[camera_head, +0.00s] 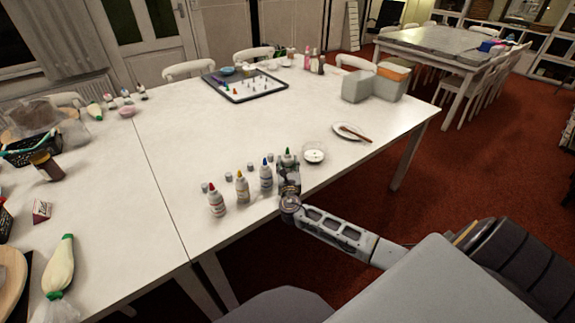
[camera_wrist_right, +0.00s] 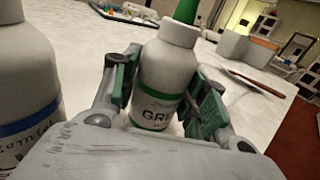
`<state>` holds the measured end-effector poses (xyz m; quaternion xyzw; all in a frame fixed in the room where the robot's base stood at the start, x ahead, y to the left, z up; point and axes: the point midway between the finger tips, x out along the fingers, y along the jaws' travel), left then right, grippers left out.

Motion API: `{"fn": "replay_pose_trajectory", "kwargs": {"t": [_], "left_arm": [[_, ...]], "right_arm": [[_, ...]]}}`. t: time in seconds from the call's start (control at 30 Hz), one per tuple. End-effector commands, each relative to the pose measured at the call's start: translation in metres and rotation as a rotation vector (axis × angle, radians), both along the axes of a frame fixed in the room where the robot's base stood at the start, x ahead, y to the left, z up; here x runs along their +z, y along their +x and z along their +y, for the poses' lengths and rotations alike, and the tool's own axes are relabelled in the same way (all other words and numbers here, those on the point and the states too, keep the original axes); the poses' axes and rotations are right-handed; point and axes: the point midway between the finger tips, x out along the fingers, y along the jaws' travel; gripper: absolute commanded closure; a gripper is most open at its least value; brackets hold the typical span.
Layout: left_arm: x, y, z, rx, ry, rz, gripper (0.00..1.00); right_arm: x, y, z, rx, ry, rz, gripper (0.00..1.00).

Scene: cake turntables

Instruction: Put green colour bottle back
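The green colour bottle (camera_head: 287,160) is white with a green nozzle and stands upright at the right end of a row of bottles near the table's front edge. In the right wrist view the green bottle (camera_wrist_right: 160,75) shows a green-banded label reading "GRE". My right gripper (camera_head: 289,182) reaches it from the front. Its green-padded fingers (camera_wrist_right: 166,95) lie along both sides of the bottle and appear shut on it. My left gripper is not in view.
Blue (camera_head: 266,176), yellow (camera_head: 242,188) and red (camera_head: 217,202) bottles stand to the left; the blue one (camera_wrist_right: 25,90) is close beside the gripper. Small white caps lie behind the row. A small bowl (camera_head: 314,153) and a plate with a brush (camera_head: 350,132) are to the right. The table's middle is clear.

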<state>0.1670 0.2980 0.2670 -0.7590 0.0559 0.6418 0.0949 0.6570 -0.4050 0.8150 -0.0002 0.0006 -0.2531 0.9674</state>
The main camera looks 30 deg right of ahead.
Motion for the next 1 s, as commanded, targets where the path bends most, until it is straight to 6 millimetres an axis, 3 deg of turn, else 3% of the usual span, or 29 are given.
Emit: {"fn": "replay_pose_trajectory", "kwargs": {"t": [0.1, 0.57, 0.8, 1.0], "left_arm": [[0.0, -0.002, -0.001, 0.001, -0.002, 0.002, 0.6], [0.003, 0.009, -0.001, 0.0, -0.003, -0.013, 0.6], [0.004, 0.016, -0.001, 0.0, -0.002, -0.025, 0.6], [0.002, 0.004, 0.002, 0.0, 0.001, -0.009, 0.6]], "right_arm": [[0.0, 0.0, 0.0, 0.0, 0.0, 0.0, 0.38], [0.003, 0.0, 0.0, 0.0, 0.001, 0.0, 0.38], [0.002, -0.013, 0.008, 0.001, 0.0, 0.001, 0.38], [0.002, -0.032, 0.018, 0.001, 0.001, 0.002, 0.38]]}}
